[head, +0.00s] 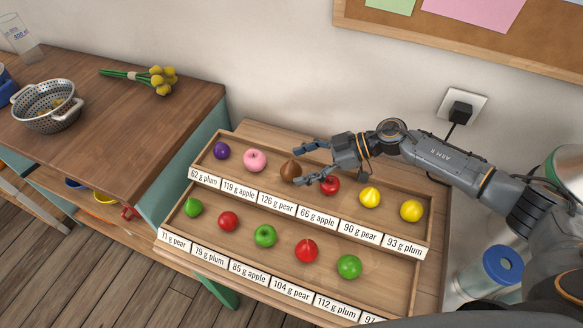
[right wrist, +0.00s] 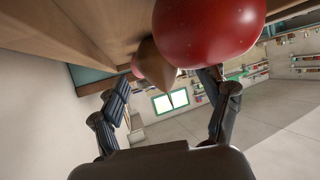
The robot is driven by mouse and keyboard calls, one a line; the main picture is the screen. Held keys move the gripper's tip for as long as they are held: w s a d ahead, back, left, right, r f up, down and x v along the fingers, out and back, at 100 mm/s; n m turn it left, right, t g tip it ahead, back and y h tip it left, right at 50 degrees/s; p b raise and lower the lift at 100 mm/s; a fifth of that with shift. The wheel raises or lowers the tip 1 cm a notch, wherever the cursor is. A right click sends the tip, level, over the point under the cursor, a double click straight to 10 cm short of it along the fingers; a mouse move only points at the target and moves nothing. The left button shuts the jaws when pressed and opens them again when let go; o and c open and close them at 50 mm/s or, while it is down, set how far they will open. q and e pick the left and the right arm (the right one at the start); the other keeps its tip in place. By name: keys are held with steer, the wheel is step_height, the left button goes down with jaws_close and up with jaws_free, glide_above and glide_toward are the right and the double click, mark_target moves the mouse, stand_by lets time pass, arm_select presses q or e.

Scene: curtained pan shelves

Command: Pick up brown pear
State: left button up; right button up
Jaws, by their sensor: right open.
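The brown pear (head: 290,172) sits upright in the back row of the tiered tray (head: 431,246), third from the left, behind the label "126 g pear". My right gripper (head: 289,164) is open and reaches in from the right, its fingers on either side of the pear in the head view. I cannot tell whether they touch it. In the right wrist view the pear (right wrist: 151,62) shows between the spread fingers (right wrist: 166,82), partly hidden by the large red apple (right wrist: 208,30). My left gripper is not in view.
The pink apple (head: 255,160) is left of the pear. The red apple (head: 330,186) is close on its right, beside my gripper. Yellow fruits stand farther right, and a front row holds red and green fruits. A wooden counter (head: 120,125) with a colander (head: 47,106) is at left.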

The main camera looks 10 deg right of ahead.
mark_target(298, 165)
steer(key=shift+x, duration=1.55)
steer(key=shift+r, duration=0.1)
steer(key=c, duration=1.3)
step_height(298, 165, up, 10)
